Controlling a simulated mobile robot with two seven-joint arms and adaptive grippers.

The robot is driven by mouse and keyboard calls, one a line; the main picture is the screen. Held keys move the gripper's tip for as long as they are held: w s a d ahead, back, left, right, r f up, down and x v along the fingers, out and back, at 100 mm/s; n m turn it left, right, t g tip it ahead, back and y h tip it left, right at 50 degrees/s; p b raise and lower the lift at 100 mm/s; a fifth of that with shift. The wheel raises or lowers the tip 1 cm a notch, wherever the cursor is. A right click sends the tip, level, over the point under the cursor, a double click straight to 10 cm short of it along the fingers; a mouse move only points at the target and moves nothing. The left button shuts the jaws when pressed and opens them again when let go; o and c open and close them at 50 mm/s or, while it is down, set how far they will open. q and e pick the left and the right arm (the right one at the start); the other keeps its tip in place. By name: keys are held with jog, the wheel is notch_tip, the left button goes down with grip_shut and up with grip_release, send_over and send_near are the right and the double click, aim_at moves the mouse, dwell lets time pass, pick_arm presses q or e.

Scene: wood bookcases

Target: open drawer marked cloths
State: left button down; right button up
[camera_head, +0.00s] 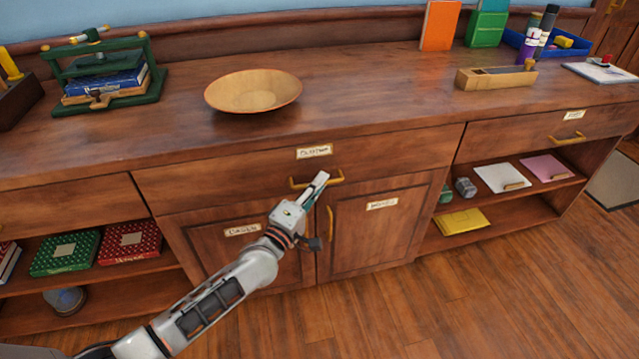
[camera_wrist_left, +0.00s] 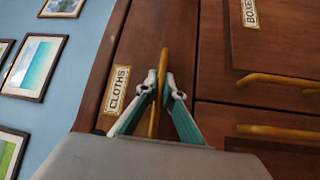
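The cloths drawer (camera_head: 230,170) is the wide middle drawer under the counter top; its front looks flush with the cabinet. Its label (camera_head: 314,151) is above a brass bar handle (camera_head: 335,180). In the left wrist view the label (camera_wrist_left: 118,90) reads CLOTHS beside the handle (camera_wrist_left: 164,62). My left gripper (camera_head: 318,184) is at the handle. In the wrist view its two fingers (camera_wrist_left: 162,86) are on either side of the bar, closed in on it, with little gap visible. The fingers hide part of the handle. My right gripper is not in view.
Below are two cabinet doors, the left (camera_head: 245,245) and the right (camera_head: 380,225), with brass handles. A wooden bowl (camera_head: 253,92) sits on the counter above. Open shelves flank the doors, holding boxes and papers. The floor (camera_head: 430,310) in front is clear.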

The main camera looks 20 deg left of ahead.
pick_arm(q)
jog(key=s+d+p, duration=0.3)
jog(key=s+d, duration=0.5)
jog(key=s, duration=0.3)
jog(key=s+d+p, duration=0.4)
jog(key=s+d, duration=0.4)
jog(key=s, duration=0.4)
jog(key=shift+s, duration=0.3)
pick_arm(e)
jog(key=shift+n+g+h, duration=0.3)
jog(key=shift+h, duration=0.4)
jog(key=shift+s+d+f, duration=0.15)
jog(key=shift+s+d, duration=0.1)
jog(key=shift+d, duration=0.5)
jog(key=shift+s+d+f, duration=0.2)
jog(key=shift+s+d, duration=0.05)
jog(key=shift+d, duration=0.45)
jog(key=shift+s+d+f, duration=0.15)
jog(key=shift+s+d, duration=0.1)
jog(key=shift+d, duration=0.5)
pick_arm(q)
jog(key=c, duration=2.2)
grip_release()
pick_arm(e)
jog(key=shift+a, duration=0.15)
pick_arm(q)
jog(key=shift+o, duration=0.2)
